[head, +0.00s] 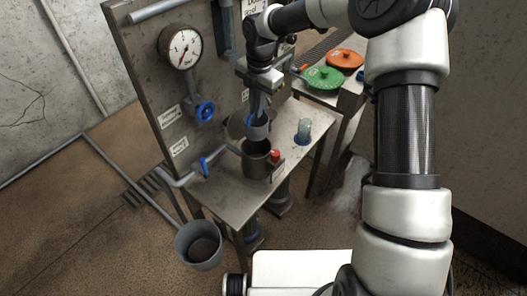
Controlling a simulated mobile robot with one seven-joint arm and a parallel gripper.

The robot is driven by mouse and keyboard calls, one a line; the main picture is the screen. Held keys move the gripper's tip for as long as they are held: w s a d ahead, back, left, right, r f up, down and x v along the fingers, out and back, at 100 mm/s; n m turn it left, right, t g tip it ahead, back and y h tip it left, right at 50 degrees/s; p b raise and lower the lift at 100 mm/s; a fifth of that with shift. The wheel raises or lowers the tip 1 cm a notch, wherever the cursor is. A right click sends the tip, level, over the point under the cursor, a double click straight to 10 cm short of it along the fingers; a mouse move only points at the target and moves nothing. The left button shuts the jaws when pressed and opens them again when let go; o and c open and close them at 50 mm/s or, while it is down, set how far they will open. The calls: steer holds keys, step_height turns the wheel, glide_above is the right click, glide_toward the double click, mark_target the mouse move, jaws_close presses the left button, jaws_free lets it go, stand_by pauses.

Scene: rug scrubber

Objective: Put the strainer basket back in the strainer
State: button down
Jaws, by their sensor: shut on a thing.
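The strainer (256,162) is an open grey metal pot on the steel bench, in the middle of the head view. My gripper (258,112) points down above it and is shut on a small blue-grey cup-shaped thing, which looks like the strainer basket (257,131). The basket hangs about upright over the strainer's mouth. I cannot tell whether its lower end is inside the rim. The inside of the strainer is dark.
A red knob (275,156) sits beside the strainer, and a translucent bluish cup (304,127) stands to the right. A gauge (180,47) and blue valve wheel (205,112) are on the panel. Green (323,78) and orange (345,59) discs lie behind. A bucket (199,246) is on the floor.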

step_height(320, 180, down, 17)
steer(key=shift+s+r, duration=0.1)
steer(key=shift+r, duration=0.1)
steer(key=shift+f, duration=0.1)
steer(key=shift+f, duration=0.15)
steer(key=c, duration=1.9)
jaws_free()
